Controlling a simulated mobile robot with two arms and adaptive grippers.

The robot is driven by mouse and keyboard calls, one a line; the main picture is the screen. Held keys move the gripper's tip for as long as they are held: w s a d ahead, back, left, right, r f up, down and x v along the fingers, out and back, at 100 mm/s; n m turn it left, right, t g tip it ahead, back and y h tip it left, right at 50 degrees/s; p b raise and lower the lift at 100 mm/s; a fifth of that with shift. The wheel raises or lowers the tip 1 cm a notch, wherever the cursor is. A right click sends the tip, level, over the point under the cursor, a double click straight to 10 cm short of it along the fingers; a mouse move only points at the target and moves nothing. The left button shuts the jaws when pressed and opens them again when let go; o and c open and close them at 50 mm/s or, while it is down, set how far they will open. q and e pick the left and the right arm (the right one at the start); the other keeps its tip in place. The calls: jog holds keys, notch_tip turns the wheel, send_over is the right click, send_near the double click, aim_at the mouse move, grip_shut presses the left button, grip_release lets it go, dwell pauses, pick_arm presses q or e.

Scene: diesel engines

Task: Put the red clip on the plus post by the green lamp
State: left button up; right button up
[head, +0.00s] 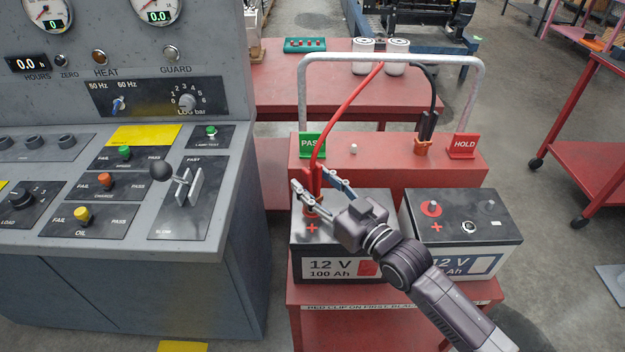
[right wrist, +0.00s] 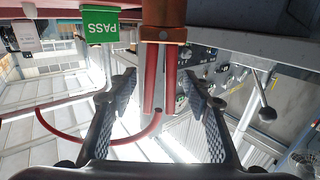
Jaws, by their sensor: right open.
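The red clip (head: 314,180) stands upright above the left battery (head: 300,238), its red cable running up to the cart's rail. My right gripper (head: 316,186) is open, with a finger on each side of the clip. In the right wrist view, which is upside down, the clip's red handles (right wrist: 150,75) lie between the open fingers (right wrist: 158,90), below a copper-coloured piece (right wrist: 163,34). The left battery's plus post (head: 311,207) is just below the clip; I cannot tell whether they touch. The right battery (head: 411,235) has a red plus post (head: 431,208). My gripper hides part of the left battery's top; no green lamp shows on either battery.
A green PASS sign (head: 312,145) and a red HOLD sign (head: 463,145) stand on the rear ledge. The black clip (head: 428,126) sits in a copper-coloured holder. A grey console (head: 228,190) is close on the left. A grey rail (head: 302,90) arches over the cart.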

jog(key=v, duration=1.1)
jog(key=shift+s+d+r, duration=0.15)
